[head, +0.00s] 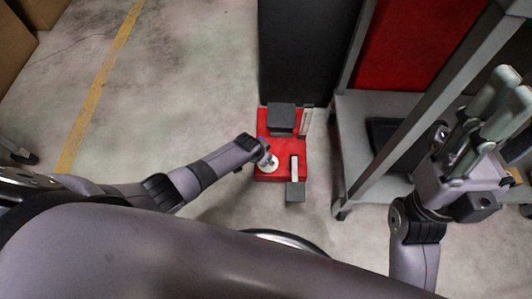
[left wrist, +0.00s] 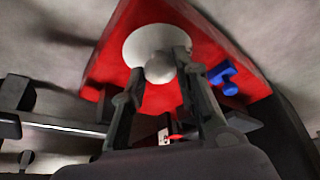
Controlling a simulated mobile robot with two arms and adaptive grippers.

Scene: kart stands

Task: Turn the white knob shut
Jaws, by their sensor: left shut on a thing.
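The white knob (head: 271,163) is on the red unit (head: 290,147) on the floor in front of me. In the left wrist view the knob shows as a white disc (left wrist: 143,42) with a round centre boss (left wrist: 160,69). My left gripper (head: 264,155) reaches it from the left and is shut on the boss, one finger on each side, in the left wrist view (left wrist: 161,68). The fingers partly cover the knob in the head view. My right gripper (head: 507,103) is raised at the right, away from the knob; its finger gap is unclear.
A small blue handle (left wrist: 222,77) sits beside the knob on the red unit. A grey block (head: 281,118) and a white lever (head: 294,168) are also on the unit. A dark cabinet (head: 308,50) stands behind. A grey metal shelf (head: 352,150) is close on the right.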

